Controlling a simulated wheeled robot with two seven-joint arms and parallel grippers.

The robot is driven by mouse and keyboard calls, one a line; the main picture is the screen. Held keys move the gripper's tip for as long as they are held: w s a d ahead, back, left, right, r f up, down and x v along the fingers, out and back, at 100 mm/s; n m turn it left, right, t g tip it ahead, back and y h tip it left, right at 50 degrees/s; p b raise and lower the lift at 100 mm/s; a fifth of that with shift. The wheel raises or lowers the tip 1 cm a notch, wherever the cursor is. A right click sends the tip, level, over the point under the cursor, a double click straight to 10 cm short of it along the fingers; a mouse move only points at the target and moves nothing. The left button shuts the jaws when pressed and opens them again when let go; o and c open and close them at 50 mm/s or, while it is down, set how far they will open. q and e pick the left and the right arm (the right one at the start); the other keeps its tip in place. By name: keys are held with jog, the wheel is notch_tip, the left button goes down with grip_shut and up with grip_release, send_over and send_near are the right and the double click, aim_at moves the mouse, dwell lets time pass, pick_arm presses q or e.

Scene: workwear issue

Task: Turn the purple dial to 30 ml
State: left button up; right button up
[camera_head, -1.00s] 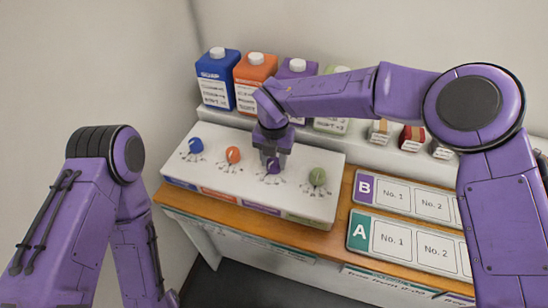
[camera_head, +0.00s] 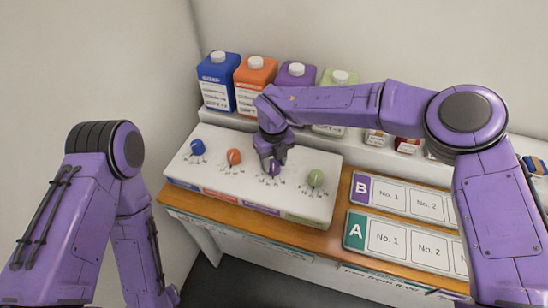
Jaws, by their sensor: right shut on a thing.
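The purple dial (camera_head: 274,168) is on the top of a white dispenser box (camera_head: 216,152), third from the left in a row of dials. My right gripper (camera_head: 273,164) points down over it and is shut on it. The fingers partly cover the dial, and its pointer and scale marks are too small to read. My left arm (camera_head: 120,200) is folded at the left of the view; its gripper does not show.
Blue (camera_head: 197,147), orange (camera_head: 234,157) and green (camera_head: 315,178) dials flank the purple one. Coloured bottles stand on the shelf behind, including a blue one (camera_head: 217,85). Tray B (camera_head: 361,188) and tray A (camera_head: 356,231) lie on the wooden counter at right.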

jog(key=shift+w+r+n, duration=0.1)
jog(key=shift+n, duration=0.8)
jog(key=o, duration=0.8)
jog(key=shift+o, duration=1.3)
